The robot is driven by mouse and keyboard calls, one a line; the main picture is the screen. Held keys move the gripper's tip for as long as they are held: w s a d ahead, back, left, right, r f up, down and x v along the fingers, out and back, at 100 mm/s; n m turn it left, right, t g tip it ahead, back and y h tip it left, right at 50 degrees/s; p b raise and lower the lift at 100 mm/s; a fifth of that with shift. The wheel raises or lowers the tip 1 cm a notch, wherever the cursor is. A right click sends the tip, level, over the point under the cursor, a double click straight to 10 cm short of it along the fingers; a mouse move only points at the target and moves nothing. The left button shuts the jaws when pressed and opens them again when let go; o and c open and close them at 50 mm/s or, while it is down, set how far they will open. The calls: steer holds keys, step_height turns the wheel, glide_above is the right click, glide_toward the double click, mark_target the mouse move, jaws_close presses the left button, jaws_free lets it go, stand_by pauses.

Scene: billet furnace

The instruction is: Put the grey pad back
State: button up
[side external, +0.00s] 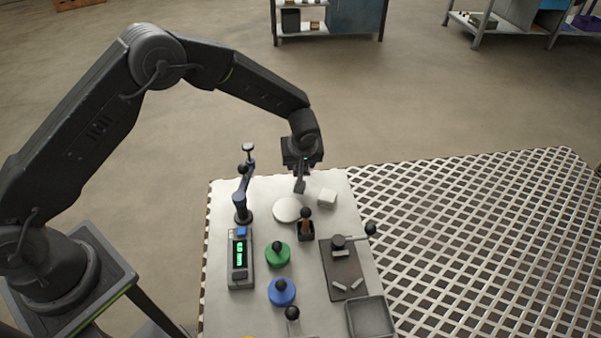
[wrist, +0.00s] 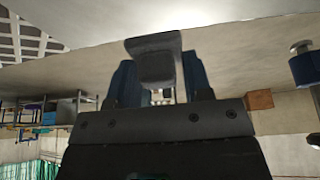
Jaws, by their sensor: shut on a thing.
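The grey pad (wrist: 155,62) appears to be the small grey piece between the dark blue fingers of my gripper (wrist: 157,85) in the wrist view. In the side view my gripper (side external: 301,170) points down over the far end of the white table, shut on this grey piece (side external: 299,187). The piece hangs just above the table, behind the white round disc (side external: 287,209) and left of a small white block (side external: 327,196). Whether it touches the table cannot be told.
A blue stand (side external: 242,196) with dark knobs rises close on the left. A dark holder (side external: 306,231), a display unit (side external: 240,262), green (side external: 278,257) and blue (side external: 282,293) knobbed discs, a dark board (side external: 344,270) and a grey tray (side external: 371,318) occupy the nearer table.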

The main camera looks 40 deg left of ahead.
steer(key=shift+f, duration=2.05)
steer(key=o, duration=0.9)
steer(key=shift+f, duration=0.1)
